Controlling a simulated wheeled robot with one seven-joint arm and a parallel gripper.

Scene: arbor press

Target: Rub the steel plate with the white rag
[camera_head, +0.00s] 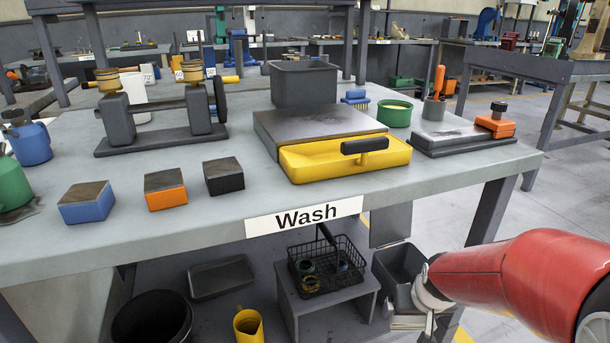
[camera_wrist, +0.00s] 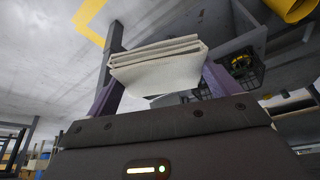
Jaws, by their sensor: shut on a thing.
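In the wrist view my gripper (camera_wrist: 160,78) is shut on the white rag (camera_wrist: 158,68), a folded pad of several layers held between its two dark fingers. In the head view my red arm reaches in at the lower right, in front of the bench and below its top; the gripper's jaws are not clearly seen there. A pale steel plate (camera_head: 446,130) with dark smudges lies in a dark base at the right end of the bench top, with an orange block (camera_head: 495,125) on its right side. The rag is well apart from the plate.
Left of the plate is a grey-topped slab (camera_head: 310,122) with a yellow tray (camera_head: 345,165) in front. A green bowl (camera_head: 394,115) and a cup with an orange-handled tool (camera_head: 434,108) stand behind. Below the bench are a black basket (camera_head: 328,268) and bins.

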